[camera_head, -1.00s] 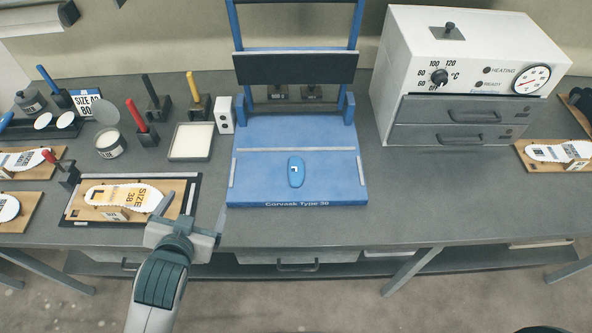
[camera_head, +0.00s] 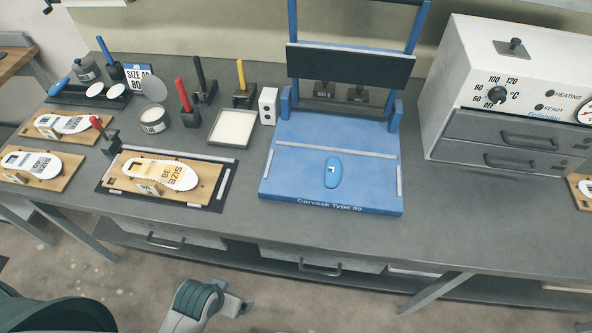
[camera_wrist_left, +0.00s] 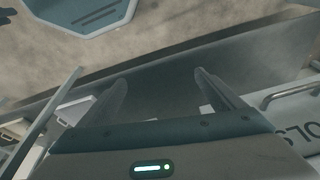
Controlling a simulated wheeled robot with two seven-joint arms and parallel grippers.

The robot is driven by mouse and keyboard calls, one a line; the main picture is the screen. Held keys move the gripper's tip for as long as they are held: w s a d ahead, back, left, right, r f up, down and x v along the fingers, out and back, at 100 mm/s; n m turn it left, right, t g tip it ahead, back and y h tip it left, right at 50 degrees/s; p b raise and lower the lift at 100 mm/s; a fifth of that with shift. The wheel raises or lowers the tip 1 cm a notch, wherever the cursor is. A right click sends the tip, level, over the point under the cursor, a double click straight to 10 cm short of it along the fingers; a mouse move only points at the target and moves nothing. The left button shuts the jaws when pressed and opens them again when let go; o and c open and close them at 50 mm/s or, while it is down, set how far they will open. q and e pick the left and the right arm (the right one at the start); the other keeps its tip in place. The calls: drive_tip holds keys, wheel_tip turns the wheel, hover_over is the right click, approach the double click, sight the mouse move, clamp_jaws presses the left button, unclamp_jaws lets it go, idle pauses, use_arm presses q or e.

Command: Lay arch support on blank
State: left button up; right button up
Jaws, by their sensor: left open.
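The blue oval arch support (camera_head: 332,172), marked with a white L, lies on the bed of the blue press (camera_head: 290,190). The pale blank (camera_head: 165,173), printed SIZE 38, lies on a wooden board (camera_head: 205,192) at the left of the bench. My left gripper (camera_head: 242,300) is low in front of the bench, apart from both pieces. In the left wrist view its two fingers (camera_wrist_left: 162,88) stand wide apart with nothing between them. My right gripper is not in view.
More boards with insoles (camera_head: 62,124) lie at the left. Upright tools with coloured handles (camera_head: 186,95), a round tin (camera_head: 153,120) and a white tray (camera_head: 233,127) stand behind the blank. A white heater (camera_head: 530,60) stands right of the press. Drawers (camera_head: 320,258) hang below the bench edge.

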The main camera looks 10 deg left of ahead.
use_arm(q)
drive_tip(key=s+f+g+b, duration=0.1)
drive_tip(key=s+f+b, duration=0.1)
drive_tip(key=f, duration=1)
drive_tip(key=s+f+b, duration=0.2)
drive_tip(key=s+f, duration=0.1)
drive_tip(key=f, duration=1)
drive_tip(key=s+a+f+b, duration=0.3)
drive_tip(key=s+f, duration=1.2)
drive_tip(key=f, duration=0.2)
drive_tip(key=shift+f+g+b, duration=0.2)
drive_tip(key=shift+g+b, duration=0.15)
drive_tip(key=shift+g, duration=0.05)
